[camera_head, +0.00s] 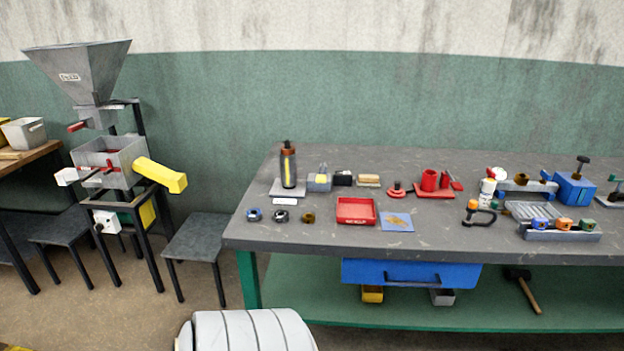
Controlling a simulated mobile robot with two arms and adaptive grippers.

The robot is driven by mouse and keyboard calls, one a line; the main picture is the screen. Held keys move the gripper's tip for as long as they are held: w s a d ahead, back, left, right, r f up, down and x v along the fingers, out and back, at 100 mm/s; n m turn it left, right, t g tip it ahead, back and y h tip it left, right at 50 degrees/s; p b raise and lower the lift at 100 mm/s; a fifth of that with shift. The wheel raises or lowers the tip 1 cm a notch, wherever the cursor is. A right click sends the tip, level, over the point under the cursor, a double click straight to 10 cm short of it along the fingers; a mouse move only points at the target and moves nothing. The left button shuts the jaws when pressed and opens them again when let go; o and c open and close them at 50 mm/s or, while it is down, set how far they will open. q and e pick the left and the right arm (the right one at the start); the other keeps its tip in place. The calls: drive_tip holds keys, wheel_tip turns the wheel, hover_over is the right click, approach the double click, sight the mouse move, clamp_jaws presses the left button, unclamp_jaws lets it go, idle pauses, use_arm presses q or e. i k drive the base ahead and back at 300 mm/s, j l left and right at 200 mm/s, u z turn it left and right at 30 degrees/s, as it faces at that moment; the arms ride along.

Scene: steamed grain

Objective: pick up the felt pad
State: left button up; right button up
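A flat blue square (384,227) lies near the front edge of the grey workbench (330,238). One of these may be the felt pad, but I cannot tell for certain at this size. A small tan block (368,180) sits farther back on the bench, and I cannot tell what it is made of. Neither of my grippers is in view.
A red tray (355,212) stands just left of the blue square. A dark bottle (288,168) stands at the back left. Red fixtures (430,181), a dark clamp (478,217) and a blue vise (574,189) stand to the right. A blue drawer (411,273) hangs below the bench top.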

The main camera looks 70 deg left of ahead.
sight(364, 181)
drive_tip(key=u, duration=1.95)
drive_tip(key=l, duration=0.1)
